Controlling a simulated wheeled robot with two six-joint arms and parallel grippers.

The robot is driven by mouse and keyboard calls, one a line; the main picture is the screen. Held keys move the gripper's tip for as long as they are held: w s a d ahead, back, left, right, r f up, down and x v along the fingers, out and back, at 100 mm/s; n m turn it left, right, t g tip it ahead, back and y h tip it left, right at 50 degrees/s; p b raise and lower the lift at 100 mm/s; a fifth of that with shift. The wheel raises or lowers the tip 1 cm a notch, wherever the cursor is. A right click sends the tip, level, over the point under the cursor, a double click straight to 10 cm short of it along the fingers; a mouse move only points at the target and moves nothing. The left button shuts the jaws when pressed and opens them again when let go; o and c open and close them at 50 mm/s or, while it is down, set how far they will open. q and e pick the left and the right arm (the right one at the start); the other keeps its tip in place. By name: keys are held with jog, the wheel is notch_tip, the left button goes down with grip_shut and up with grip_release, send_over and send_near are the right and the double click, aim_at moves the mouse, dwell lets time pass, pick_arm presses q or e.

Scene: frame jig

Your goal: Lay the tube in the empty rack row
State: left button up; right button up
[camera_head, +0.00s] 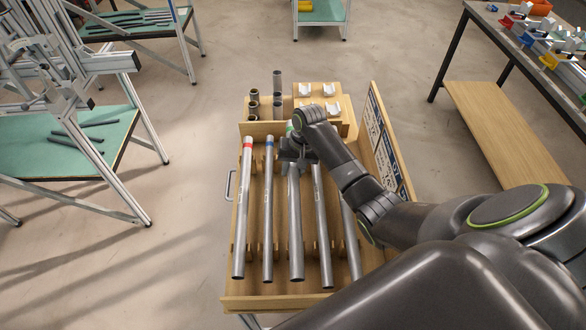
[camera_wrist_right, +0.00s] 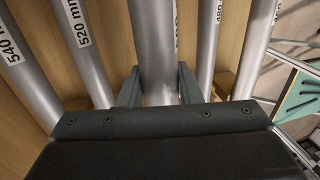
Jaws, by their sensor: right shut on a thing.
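A wooden rack (camera_head: 262,302) holds several grey metal tubes side by side. My right gripper (camera_head: 294,160) is shut on the middle tube (camera_head: 296,225), near its far end. The right wrist view shows this tube (camera_wrist_right: 156,45) between the two fingers (camera_wrist_right: 158,88). It lies lengthwise between a blue-banded tube (camera_head: 268,215) on its left and a plain tube (camera_head: 319,225) on its right. A red-banded tube (camera_head: 243,210) is at the far left. My gripper hides part of the held tube, and I cannot tell whether it touches the rack. My left gripper is not in view.
Short upright tubes (camera_head: 277,82) and a wooden block with white holders (camera_head: 328,90) stand behind the rack. A raised panel (camera_head: 384,140) borders its right side. Green-topped tables (camera_head: 65,150) stand left, and a bench with coloured parts (camera_head: 548,50) stands right.

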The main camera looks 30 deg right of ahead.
jog(key=shift+d+b+x, duration=0.2)
jog(key=shift+b+x, duration=0.15)
jog(key=shift+x, duration=0.6)
jog(key=shift+d+b+x, duration=0.15)
jog(key=shift+b+x, duration=0.2)
jog(key=shift+x, duration=0.55)
jog(key=shift+s+f, duration=0.15)
jog(key=shift+f, duration=0.2)
jog(key=o, duration=1.1)
jog(key=shift+c, duration=0.2)
jog(key=shift+r, duration=0.1)
jog(key=p+v, duration=0.9)
jog(key=shift+p, duration=0.3)
jog(key=v, duration=0.8)
jog(key=shift+r, duration=0.15)
